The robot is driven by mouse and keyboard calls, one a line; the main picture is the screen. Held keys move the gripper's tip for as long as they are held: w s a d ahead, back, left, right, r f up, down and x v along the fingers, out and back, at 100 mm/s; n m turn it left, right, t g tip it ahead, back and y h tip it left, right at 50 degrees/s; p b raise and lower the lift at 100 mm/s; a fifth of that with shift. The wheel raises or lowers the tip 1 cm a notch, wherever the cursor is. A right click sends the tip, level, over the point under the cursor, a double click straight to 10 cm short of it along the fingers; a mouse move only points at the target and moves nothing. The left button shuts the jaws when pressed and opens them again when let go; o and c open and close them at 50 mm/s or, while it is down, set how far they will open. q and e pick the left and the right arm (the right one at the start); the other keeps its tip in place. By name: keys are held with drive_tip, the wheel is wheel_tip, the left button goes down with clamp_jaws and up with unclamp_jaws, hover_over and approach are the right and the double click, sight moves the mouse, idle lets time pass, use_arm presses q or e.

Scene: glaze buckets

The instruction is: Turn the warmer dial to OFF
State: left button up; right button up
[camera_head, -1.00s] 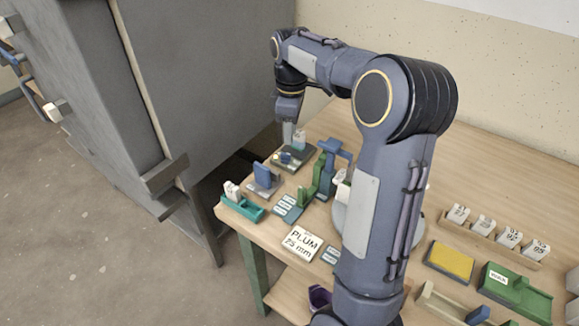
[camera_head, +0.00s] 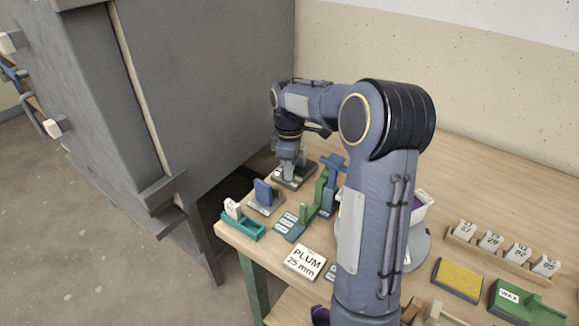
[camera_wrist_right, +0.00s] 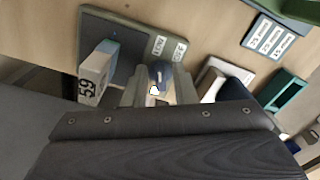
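The warmer (camera_wrist_right: 124,47) is a dark flat plate with a small blue dial (camera_wrist_right: 160,72) near one edge and small white labels beside it. In the head view the warmer (camera_head: 303,181) lies at the far left end of the table, partly hidden by my gripper. My right gripper (camera_wrist_right: 160,88) is low over it, its two fingers on either side of the dial. The fingers look open; whether they touch the dial is hard to tell. The right gripper also shows in the head view (camera_head: 287,174). My left gripper is not in view.
A white block marked 59 (camera_wrist_right: 93,82) stands on the warmer near the fingers. A blue holder (camera_head: 264,193), a teal tray (camera_head: 245,228) and green stand (camera_head: 321,190) are close by. A grey cabinet (camera_head: 215,80) rises left of the table.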

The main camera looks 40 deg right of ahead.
clamp_jaws()
drive_tip(key=shift+r+m+p, duration=0.15)
drive_tip(key=shift+m+p, duration=0.7)
drive_tip(key=shift+m, duration=0.25)
drive_tip(key=m+p, duration=0.1)
drive_tip(key=m, duration=0.1)
drive_tip(key=shift+s+a+m, duration=0.1)
drive_tip(key=shift+a+m, duration=0.05)
drive_tip(key=shift+m, duration=0.15)
drive_tip(key=m+p, duration=0.2)
drive_tip(key=m, duration=0.3)
drive_tip(key=shift+a, duration=0.15)
drive_tip(key=shift+o, duration=1.2)
unclamp_jaws()
